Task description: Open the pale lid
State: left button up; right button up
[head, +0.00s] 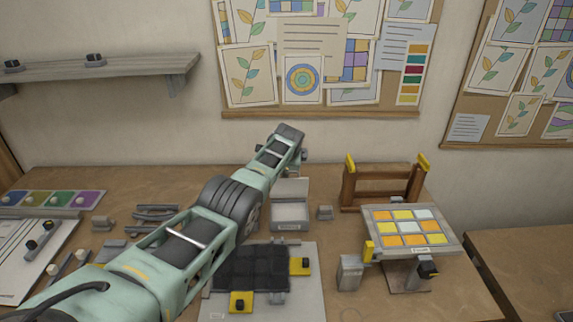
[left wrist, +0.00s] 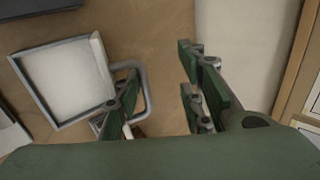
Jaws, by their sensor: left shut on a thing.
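The pale lid (head: 290,187) stands raised at the back of a small pale box (head: 290,214) in the head view. In the left wrist view the open box (left wrist: 62,80) has a grey rim and a white inside, and the lid (left wrist: 101,62) shows nearly edge-on along its right side. A grey loop handle (left wrist: 146,88) sticks out from the lid. My left gripper (left wrist: 158,100) is at this handle, shut on it. The fingers stand apart, and the left finger covers part of the handle. In the head view my arm mostly hides the gripper. My right gripper is not in view.
A tile stand (head: 410,226) and a wooden rack (head: 384,188) stand to the right. A dark grid tray (head: 250,268) lies in front of the box. The wall with a pinboard (head: 330,110) is close behind.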

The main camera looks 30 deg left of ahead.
pick_arm(q)
jog(key=shift+o, duration=0.7)
jog(key=shift+t, duration=0.3)
jog(key=r, duration=0.1)
jog(key=w+r+p, duration=0.1)
jog(key=r, duration=0.3)
jog(key=shift+w+a+r+p, duration=0.1)
jog(key=shift+w+a+p, duration=0.1)
jog(key=shift+a+p, duration=0.15)
jog(key=shift+s+r, duration=0.15)
jog(key=shift+r, duration=0.2)
jog(key=shift+c, duration=0.7)
jog(key=p+v, duration=0.1)
jog(key=v, duration=0.1)
jog(key=shift+s+d+r, duration=0.1)
jog(key=shift+s, duration=0.2)
jog(key=shift+s+d, duration=0.1)
jog(key=shift+w+f, duration=0.35)
jog(key=shift+f, duration=0.05)
jog(key=shift+s+r, duration=0.1)
jog(key=v, duration=1.1)
jog(key=shift+s+d+r, duration=0.15)
jog(key=shift+d+r, duration=0.05)
jog(key=shift+r, duration=0.05)
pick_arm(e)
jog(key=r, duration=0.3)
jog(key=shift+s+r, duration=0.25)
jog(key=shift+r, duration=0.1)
